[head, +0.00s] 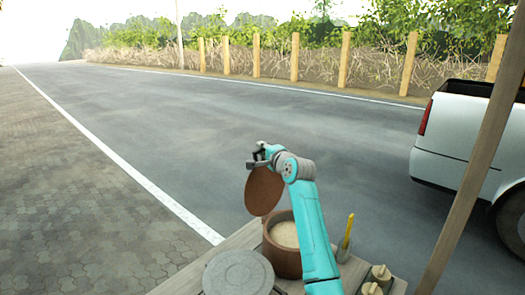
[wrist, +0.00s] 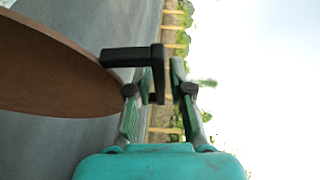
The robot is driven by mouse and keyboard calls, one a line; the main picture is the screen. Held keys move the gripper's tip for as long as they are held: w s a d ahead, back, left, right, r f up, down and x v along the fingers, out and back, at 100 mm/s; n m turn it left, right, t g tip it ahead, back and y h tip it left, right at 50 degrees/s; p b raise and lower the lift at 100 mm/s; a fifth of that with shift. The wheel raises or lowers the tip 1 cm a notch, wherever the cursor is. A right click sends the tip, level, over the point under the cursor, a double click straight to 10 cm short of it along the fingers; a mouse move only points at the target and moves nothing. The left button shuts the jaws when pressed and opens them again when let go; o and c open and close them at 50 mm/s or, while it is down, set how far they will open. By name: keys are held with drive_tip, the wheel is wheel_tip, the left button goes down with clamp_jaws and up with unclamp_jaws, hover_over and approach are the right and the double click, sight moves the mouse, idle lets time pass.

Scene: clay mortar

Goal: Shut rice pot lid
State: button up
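The rice pot (head: 283,262) is a round brown pot on a small table, with pale rice showing inside. Its brown disc lid (head: 264,192) stands raised and steeply tilted above the pot's back left rim; the pot's mouth is uncovered. In the wrist view the lid (wrist: 50,70) fills the left side, with a black angled handle (wrist: 130,57) reaching from it. My gripper (head: 260,157) is at the lid's top edge. In the wrist view the handle's bent end lies between the gripper's fingertips (wrist: 161,75), with a narrow gap to the right finger, so the fingers look open around it.
A grey round lid or disc (head: 238,273) lies left of the pot on the wooden table (head: 212,255). A yellow upright object (head: 348,230) and small lidded jars (head: 377,277) stand right. A slanted post (head: 475,150) rises at the right, before a white truck (head: 450,140).

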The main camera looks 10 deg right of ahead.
clamp_jaws()
drive_tip(key=s+d+f+m+t, duration=0.1)
drive_tip(key=s+d+f, duration=0.2)
drive_tip(key=s+d, duration=0.4)
drive_tip(key=s+d+f+t, duration=0.1)
drive_tip(key=s+d+f, duration=0.3)
drive_tip(key=s, duration=0.5)
drive_tip(key=s+d+f, duration=0.3)
drive_tip(key=s+f, duration=0.1)
drive_tip(key=f, duration=0.5)
drive_tip(key=s+d+f, duration=0.3)
drive_tip(key=f, duration=0.7)
drive_tip(key=shift+s+d+y, duration=0.2)
drive_tip(key=shift+s+y, duration=0.1)
drive_tip(key=shift+s, duration=0.05)
